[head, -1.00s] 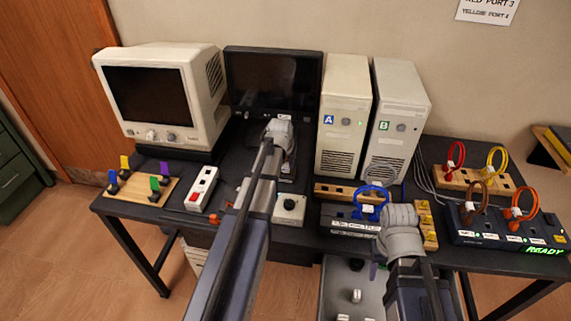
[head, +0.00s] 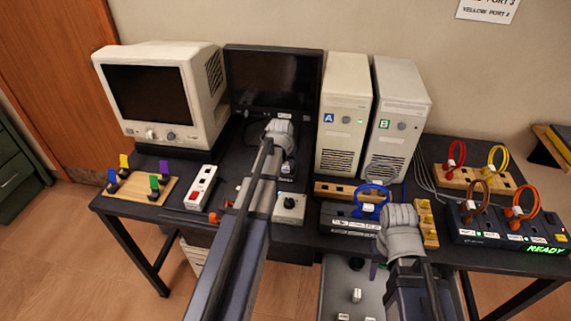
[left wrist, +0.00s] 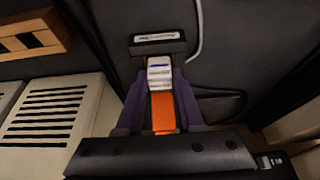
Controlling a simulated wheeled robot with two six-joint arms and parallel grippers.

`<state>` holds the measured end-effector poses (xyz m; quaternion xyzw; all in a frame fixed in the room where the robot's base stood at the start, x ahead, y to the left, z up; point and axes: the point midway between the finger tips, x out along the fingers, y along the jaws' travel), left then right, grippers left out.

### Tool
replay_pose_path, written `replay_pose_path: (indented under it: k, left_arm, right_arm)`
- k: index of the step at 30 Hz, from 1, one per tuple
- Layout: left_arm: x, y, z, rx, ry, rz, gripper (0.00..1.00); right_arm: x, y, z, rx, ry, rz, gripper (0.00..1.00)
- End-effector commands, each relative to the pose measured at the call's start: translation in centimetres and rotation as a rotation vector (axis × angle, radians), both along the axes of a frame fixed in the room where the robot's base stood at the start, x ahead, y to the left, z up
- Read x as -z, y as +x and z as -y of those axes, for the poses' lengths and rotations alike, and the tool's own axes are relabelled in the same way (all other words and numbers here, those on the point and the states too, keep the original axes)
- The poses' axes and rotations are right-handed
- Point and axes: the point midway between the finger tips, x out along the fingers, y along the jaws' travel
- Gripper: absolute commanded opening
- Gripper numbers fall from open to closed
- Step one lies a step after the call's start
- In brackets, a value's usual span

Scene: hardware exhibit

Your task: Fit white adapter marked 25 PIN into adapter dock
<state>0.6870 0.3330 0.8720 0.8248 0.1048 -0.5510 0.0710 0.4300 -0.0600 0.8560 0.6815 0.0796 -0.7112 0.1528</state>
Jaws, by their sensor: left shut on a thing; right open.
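A white adapter (left wrist: 160,70) with a blue stripe is between the purple fingers of my left gripper (left wrist: 160,100). An orange part lies behind it along the fingers. Its 25 PIN marking is not readable. The black adapter dock (left wrist: 157,44) with a white label is right at the adapter's far end; I cannot tell whether they touch. In the head view my left gripper (head: 287,160) is in front of the black monitor, largely hidden by its own wrist, with the dock (head: 286,182) just below. My right gripper (head: 376,268) is open above the tray.
Beige towers A (head: 343,115) and B (head: 395,120) stand behind. A power strip (head: 201,188), switch box (head: 290,208) and black port box (head: 505,235) with coloured loops crowd the tabletop.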

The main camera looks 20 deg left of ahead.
Motion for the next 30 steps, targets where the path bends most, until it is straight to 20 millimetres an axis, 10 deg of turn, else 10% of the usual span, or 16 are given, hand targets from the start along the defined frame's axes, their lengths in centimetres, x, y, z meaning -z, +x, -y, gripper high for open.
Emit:
replay_pose_path:
  k: [24, 25, 30]
  left_arm:
    - [0.64, 0.0, 0.0, 0.0, 0.0, 0.0, 0.0]
    - [0.64, 0.0, 0.0, 0.0, 0.0, 0.0, 0.39]
    - [0.64, 0.0, 0.0, 0.0, 0.0, 0.0, 0.58]
  right_arm:
    - [0.63, 0.0, 0.0, 0.0, 0.0, 0.0, 0.5]
    - [0.63, 0.0, 0.0, 0.0, 0.0, 0.0, 0.5]
    - [0.63, 0.0, 0.0, 0.0, 0.0, 0.0, 0.5]
